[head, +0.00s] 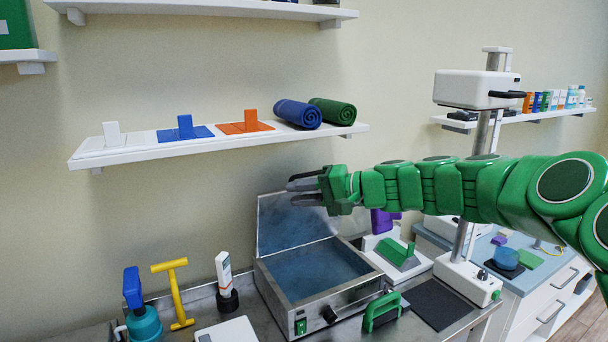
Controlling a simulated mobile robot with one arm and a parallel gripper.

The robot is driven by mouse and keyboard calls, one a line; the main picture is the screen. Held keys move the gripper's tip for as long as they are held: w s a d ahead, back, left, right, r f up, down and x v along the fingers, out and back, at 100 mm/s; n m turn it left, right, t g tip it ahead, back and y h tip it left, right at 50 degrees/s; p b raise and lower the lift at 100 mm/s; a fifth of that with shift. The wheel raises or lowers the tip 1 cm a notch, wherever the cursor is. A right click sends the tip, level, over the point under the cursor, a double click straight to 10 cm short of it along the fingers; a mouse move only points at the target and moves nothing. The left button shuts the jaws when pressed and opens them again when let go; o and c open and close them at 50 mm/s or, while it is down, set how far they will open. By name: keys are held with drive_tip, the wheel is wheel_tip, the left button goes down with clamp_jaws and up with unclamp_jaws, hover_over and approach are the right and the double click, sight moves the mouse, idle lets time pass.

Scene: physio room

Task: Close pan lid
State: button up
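The metal pan (345,300) stands on the steel counter, a box with a dark knob and a green switch on its front. Its lid (285,222) stands raised at the back, roughly upright, so the blue-grey inside shows. My gripper (290,192) is at the end of my green arm, which reaches in from the right. Its dark fingers point left, in front of or above the lid's upper right part. The fingers look spread apart with nothing between them. I cannot tell whether they touch the lid.
A white shelf (130,155) with rolled towels (298,113) hangs above the pan. Left of the pan are a yellow T-shaped tool (176,295) and a teal bottle (144,325). Right of it are a green-handled block (382,311) and a column-mounted device (470,277).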

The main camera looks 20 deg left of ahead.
drive_tip(key=w+m+t+y, duration=0.1)
drive_tip(key=w+m+t, duration=0.1)
drive_tip(key=w, duration=0.8)
drive_tip(key=m+t, duration=0.4)
approach(309, 175)
drive_tip(key=w+x, duration=0.1)
drive_tip(key=x, duration=0.4)
drive_tip(key=shift+y, duration=0.3)
drive_tip(key=x, duration=0.5)
drive_tip(key=shift+s+f, duration=0.1)
drive_tip(key=shift+f, duration=0.2)
drive_tip(key=shift+x, duration=1)
drive_tip(key=shift+r, duration=0.1)
drive_tip(key=shift+c, duration=0.3)
clamp_jaws()
